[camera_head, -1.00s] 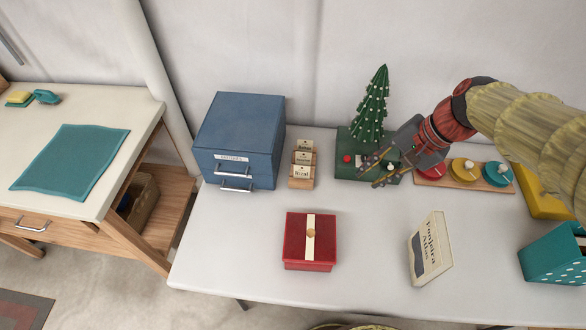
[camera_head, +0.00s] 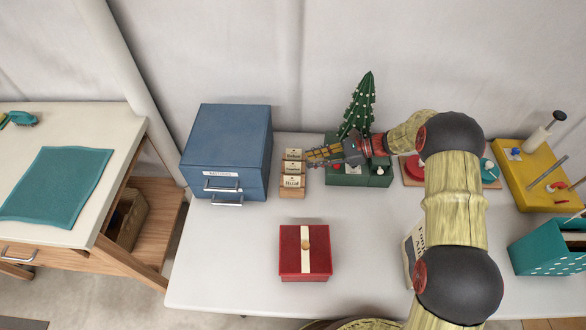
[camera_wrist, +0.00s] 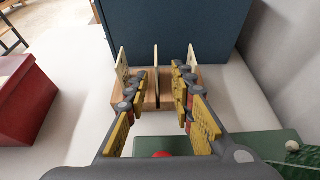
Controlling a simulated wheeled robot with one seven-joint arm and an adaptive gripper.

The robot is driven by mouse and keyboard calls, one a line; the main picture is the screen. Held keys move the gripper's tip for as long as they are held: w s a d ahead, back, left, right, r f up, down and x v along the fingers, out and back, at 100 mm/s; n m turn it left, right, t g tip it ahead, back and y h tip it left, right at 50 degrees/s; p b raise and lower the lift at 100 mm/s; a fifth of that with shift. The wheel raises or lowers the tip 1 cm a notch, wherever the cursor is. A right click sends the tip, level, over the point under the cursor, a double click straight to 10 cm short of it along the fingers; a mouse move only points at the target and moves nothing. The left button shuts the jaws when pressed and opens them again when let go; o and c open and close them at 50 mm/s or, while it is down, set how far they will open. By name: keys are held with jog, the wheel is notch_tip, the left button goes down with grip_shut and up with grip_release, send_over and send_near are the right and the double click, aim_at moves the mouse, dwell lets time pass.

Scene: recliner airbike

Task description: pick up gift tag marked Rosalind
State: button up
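A small wooden holder (camera_head: 292,192) carries three cream gift tags standing upright in a row. The front tag (camera_head: 292,182) seems to read Hazel. The lettering on the middle tag (camera_head: 293,168) and the back tag (camera_head: 292,155) is too small to read surely, so I cannot tell which says Rosalind. My gripper (camera_head: 311,157) reaches in from the right at the holder. In the wrist view my gripper (camera_wrist: 159,75) is open, and the middle tag (camera_wrist: 156,62) shows edge-on between its fingers. The outer tags lie beyond either finger. Contact cannot be told.
A blue drawer cabinet (camera_head: 225,150) stands close to the left of the holder. A green base with a small tree (camera_head: 358,110) is to the right, under my arm. A red box (camera_head: 305,255) sits in front. The table's front left is clear.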

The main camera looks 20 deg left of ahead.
aim_at(293, 164)
jog(key=x, duration=0.2)
jog(key=b+x, duration=0.1)
jog(key=x, duration=0.1)
jog(key=b+x, duration=0.1)
jog(key=x, duration=0.2)
jog(key=shift+s+r, duration=0.25)
jog(key=shift+s, duration=0.15)
jog(key=shift+a+f, duration=0.15)
jog(key=shift+a, duration=0.35)
jog(key=shift+c, duration=1.4)
grip_shut()
